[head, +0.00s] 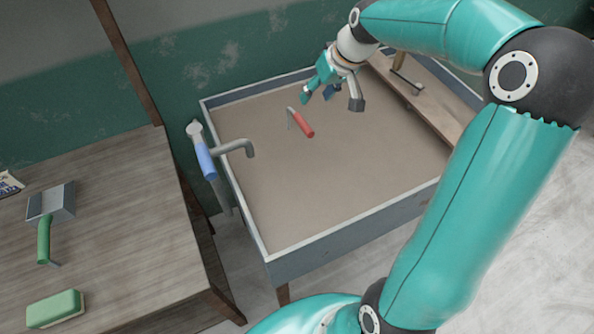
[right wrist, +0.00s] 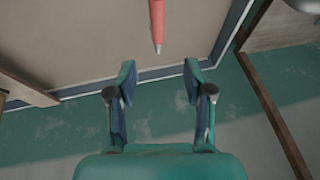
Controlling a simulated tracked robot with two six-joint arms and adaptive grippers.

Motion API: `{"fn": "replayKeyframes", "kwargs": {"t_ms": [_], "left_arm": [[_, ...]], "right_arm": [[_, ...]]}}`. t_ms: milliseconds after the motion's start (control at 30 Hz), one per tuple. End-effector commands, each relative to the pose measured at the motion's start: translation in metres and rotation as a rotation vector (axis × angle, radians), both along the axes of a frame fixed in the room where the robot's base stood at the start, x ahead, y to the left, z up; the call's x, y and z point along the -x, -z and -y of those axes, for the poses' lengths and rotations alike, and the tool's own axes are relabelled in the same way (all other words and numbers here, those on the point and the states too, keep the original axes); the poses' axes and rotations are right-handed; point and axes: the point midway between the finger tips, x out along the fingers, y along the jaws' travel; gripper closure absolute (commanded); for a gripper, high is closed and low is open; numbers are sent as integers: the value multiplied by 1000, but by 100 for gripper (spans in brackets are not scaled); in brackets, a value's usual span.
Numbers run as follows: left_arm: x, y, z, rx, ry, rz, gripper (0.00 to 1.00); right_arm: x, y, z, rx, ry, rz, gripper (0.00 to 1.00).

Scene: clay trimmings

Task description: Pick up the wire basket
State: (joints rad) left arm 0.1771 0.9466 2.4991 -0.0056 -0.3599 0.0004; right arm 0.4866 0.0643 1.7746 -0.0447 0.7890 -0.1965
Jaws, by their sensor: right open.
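No wire basket shows in either view. My right gripper (head: 331,98) is open and empty above the far part of the shallow basin (head: 330,185). In the right wrist view its two fingers (right wrist: 160,75) stand apart with nothing between them. A red-handled tool (head: 303,124) lies on the basin floor, just nearer than the gripper in the head view. Its red handle also shows in the right wrist view (right wrist: 157,22), beyond the fingertips and apart from them. My left gripper is out of view.
A grey tap with a blue body (head: 207,162) stands at the basin's left edge. A wooden board (head: 430,100) with a dark-handled item (head: 405,82) spans its right side. The left table (head: 130,240) holds a green-handled scraper (head: 44,240) and a green sponge (head: 55,308).

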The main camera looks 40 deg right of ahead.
Motion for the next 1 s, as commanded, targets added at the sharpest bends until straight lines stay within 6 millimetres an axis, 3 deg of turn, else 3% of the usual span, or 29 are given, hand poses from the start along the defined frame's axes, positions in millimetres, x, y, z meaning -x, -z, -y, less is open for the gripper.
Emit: {"fn": "replayKeyframes", "kwargs": {"t_ms": [300, 633, 1000], "left_arm": [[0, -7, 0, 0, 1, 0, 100], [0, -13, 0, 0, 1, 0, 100], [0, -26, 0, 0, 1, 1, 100]], "right_arm": [[-21, 59, 2, -2, 14, -4, 48], [-31, 80, 0, -3, 15, -4, 48], [-49, 118, -5, -1, 16, -2, 48]]}}
